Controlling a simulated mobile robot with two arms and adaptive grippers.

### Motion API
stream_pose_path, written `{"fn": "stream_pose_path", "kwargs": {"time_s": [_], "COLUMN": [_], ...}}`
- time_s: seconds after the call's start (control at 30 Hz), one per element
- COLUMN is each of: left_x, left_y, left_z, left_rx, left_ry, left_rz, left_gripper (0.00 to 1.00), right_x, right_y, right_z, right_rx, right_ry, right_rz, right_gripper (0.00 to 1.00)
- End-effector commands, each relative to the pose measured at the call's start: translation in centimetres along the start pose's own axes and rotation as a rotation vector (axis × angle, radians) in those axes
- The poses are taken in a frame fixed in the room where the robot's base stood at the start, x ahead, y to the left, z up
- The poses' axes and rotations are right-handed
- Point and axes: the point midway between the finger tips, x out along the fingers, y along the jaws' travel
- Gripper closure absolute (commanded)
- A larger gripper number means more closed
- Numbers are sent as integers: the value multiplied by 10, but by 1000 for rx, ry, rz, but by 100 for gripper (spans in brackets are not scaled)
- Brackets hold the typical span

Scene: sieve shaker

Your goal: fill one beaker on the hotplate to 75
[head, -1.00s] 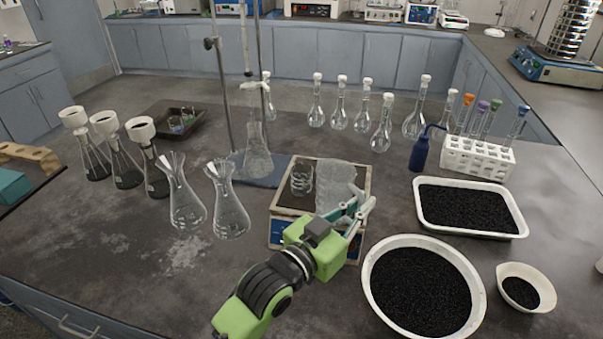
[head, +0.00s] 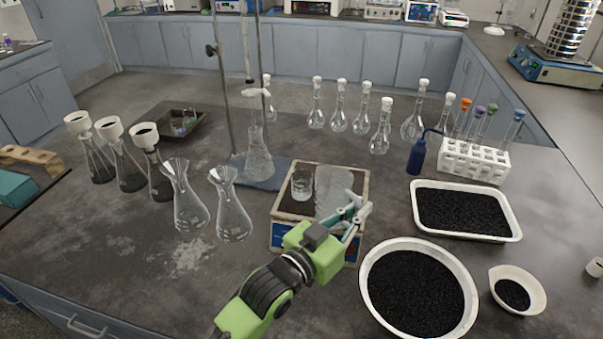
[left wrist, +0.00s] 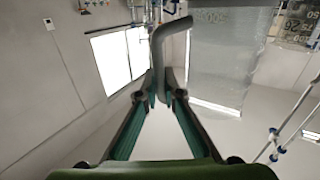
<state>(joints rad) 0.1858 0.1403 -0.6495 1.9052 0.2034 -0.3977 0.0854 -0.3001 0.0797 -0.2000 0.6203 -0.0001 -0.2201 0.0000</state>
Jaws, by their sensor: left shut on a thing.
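A small clear beaker (head: 302,185) stands upright on the left part of the hotplate (head: 282,238). A larger clear beaker (head: 328,192) is over the right part of the plate, close beside the small one. I cannot tell whether it rests on the plate, nor how much liquid either holds. My left gripper (head: 356,212) is at the right side of the larger beaker, shut on its handle. In the left wrist view the curved grey handle (left wrist: 160,55) is between the fingertips and the clear, marked beaker wall (left wrist: 225,60) is to the right. My right gripper is out of view.
Two empty-looking flasks (head: 232,210) stand left of the hotplate, and a stand with a flask (head: 258,160) is behind it. A black-filled bowl (head: 372,260) and tray (head: 465,236) lie to the right. Stoppered flasks (head: 381,135) and a tube rack (head: 475,160) are farther back.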

Motion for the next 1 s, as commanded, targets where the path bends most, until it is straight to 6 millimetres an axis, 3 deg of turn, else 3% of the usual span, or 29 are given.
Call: {"fn": "stream_pose_path", "kwargs": {"time_s": [1.0], "left_x": [10], "left_y": [-49], "left_z": [-56], "left_rx": [-493], "left_ry": [-92], "left_rz": [0], "left_gripper": [100], "right_x": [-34], "right_y": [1], "right_z": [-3], "right_rx": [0], "right_ry": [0], "right_rz": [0], "right_gripper": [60]}}
